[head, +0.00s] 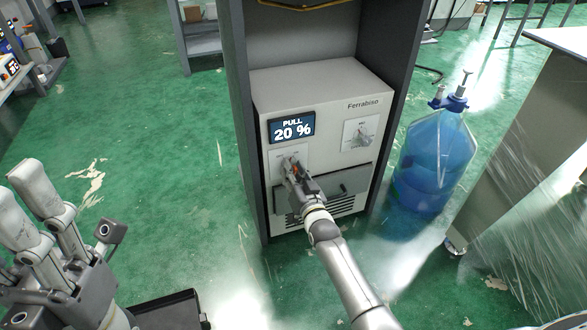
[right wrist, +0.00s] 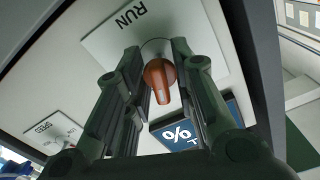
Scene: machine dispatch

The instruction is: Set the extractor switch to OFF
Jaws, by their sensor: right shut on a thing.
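The extractor is a pale grey box (head: 335,83) marked Ferrabiso, set in a dark frame. Its display (head: 291,128) reads PULL 20 %. The switch is an orange-red knob (right wrist: 159,80) on a white plate with the word RUN beside it in the right wrist view. Its narrow end points down in that picture, toward the display. My right gripper (head: 290,168) is shut on the knob, one finger on each side. In the head view it mostly hides the knob and plate labels. My left gripper (head: 75,205) is open and empty at the far left, away from the extractor.
A second dial (head: 360,134) sits right of the display; its plate reads SPEED in the right wrist view (right wrist: 54,133). A dark handle bar and vent slots lie below the switch. A blue water bottle (head: 428,165) stands on the floor to the right, near a wrapped grey unit (head: 535,170).

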